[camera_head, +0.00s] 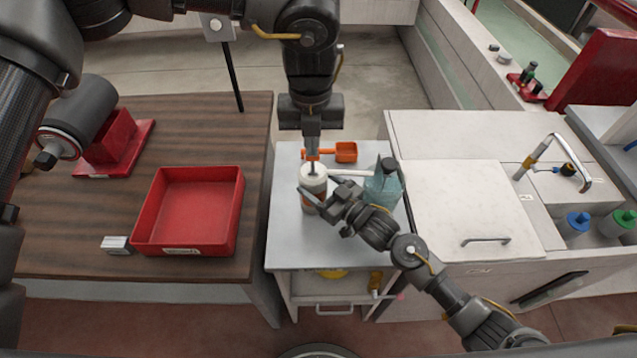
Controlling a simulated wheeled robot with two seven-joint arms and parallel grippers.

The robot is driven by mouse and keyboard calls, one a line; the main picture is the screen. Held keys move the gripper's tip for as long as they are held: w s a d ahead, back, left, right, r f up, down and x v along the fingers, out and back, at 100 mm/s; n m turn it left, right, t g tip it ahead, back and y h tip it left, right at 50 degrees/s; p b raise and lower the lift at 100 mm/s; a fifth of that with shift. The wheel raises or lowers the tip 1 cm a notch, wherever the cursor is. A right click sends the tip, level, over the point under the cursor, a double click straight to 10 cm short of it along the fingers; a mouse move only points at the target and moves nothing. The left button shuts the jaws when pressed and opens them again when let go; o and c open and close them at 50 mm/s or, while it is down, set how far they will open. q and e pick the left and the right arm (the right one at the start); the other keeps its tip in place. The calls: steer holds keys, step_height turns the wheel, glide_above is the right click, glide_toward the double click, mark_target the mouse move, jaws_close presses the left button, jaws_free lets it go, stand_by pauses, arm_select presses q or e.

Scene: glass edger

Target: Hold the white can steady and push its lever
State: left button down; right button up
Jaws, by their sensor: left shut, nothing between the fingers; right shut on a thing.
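The white can (314,179) stands upright on the small light-topped cabinet (289,245), with a brownish label low on its side. My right gripper (314,197) reaches in from the lower right and is shut on the can's body, with its fingers at the can's sides. My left gripper (313,156) points down from above, shut and empty, with its tips right over the can's top. I cannot tell whether they touch it. The can's lever is not clearly visible; the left fingertips cover part of the top.
A teal spray bottle (382,188) stands just right of the can, close to my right gripper. An orange scoop (346,152) lies behind. A red tray (153,238) is on the wooden table at left. A sink counter (456,203) adjoins at right. The cabinet top's front left is clear.

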mark_target(313, 160)
arm_select(q)
step_height(313, 160, down, 6)
steer(key=shift+f, duration=0.15)
stand_by(0.4)
steer(key=shift+w, duration=1.6)
stand_by(1.8)
steer(key=shift+s, duration=1.15)
steer(key=shift+w, duration=1.2)
steer(key=shift+s, duration=1.2)
steer(key=shift+s, duration=1)
